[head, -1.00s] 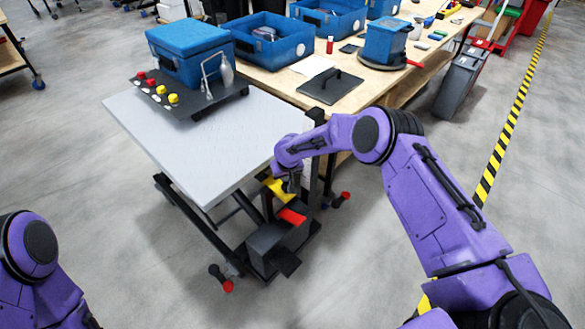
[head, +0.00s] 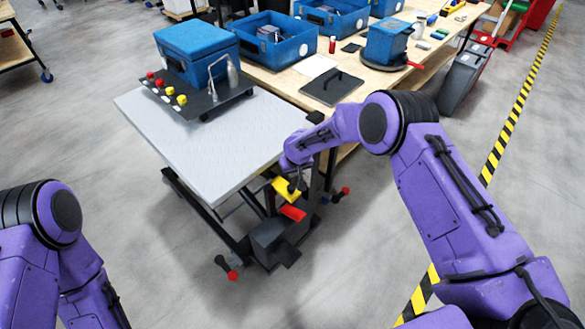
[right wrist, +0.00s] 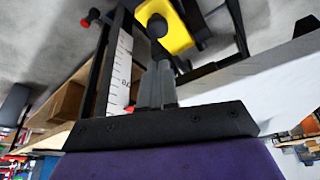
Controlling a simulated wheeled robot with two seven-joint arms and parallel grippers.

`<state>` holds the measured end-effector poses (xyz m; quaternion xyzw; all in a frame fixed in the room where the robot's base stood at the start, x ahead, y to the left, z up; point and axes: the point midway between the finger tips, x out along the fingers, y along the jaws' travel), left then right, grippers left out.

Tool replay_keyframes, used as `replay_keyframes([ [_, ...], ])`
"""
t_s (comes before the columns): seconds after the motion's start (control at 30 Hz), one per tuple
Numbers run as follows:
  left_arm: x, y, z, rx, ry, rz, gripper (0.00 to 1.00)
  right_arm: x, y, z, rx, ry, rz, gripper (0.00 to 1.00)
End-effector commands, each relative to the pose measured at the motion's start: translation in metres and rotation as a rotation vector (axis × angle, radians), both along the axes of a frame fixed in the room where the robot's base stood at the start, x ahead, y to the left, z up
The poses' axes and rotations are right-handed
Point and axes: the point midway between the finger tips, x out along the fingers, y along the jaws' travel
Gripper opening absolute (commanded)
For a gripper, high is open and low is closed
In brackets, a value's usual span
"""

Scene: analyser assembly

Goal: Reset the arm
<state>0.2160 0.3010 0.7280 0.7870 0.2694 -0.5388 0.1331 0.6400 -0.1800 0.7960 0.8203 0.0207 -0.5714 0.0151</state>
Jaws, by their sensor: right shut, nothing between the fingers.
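My right arm reaches down beside the grey-topped lift cart (head: 200,135). My right gripper (head: 296,184) is shut and empty, close to the yellow pedal (head: 285,190). In the right wrist view the closed fingers (right wrist: 160,70) point at the yellow pedal (right wrist: 172,32) and the dark round knob on it. I cannot tell whether they touch. A red pedal (head: 293,213) sits just below the yellow one. In the head view only upper links of my left arm show at the lower left; its gripper is out of frame.
A blue case on a black wheeled base (head: 200,104) stands on the cart top. A wooden workbench (head: 285,79) with blue bins (head: 268,40) adjoins the cart. A grey bin (head: 462,80) stands right of the bench. The floor in front is clear, with a yellow-black stripe at right.

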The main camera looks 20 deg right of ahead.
Motion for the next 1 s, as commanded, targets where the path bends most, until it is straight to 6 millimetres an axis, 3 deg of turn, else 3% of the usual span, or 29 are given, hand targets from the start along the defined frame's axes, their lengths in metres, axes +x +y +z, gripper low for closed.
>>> replay_keyframes([
  [0.03, 0.000, 0.000, 0.015, 0.000, 0.000, 0.000, 0.43, -0.002, 0.000, 0.015, -0.002, 0.000, 0.002, 0.00],
  [0.13, 0.000, 0.000, 0.021, 0.000, 0.000, 0.000, 0.43, -0.004, -0.001, 0.023, 0.000, -0.003, 0.001, 0.00],
  [0.77, 0.000, 0.000, 0.021, 0.000, 0.000, 0.000, 0.43, -0.005, -0.003, 0.024, -0.002, -0.007, 0.007, 0.00],
  [0.87, 0.000, 0.000, 0.021, 0.000, 0.000, 0.000, 0.43, 0.005, 0.011, 0.027, 0.062, -0.078, 0.023, 0.00],
  [0.93, 0.000, 0.000, 0.020, 0.000, 0.000, 0.000, 0.43, -0.008, 0.026, 0.016, 0.157, -0.125, 0.007, 0.00],
  [1.0, 0.000, 0.000, 0.017, 0.000, 0.000, 0.000, 0.43, -0.043, 0.032, -0.011, 0.249, -0.157, -0.055, 0.00],
])
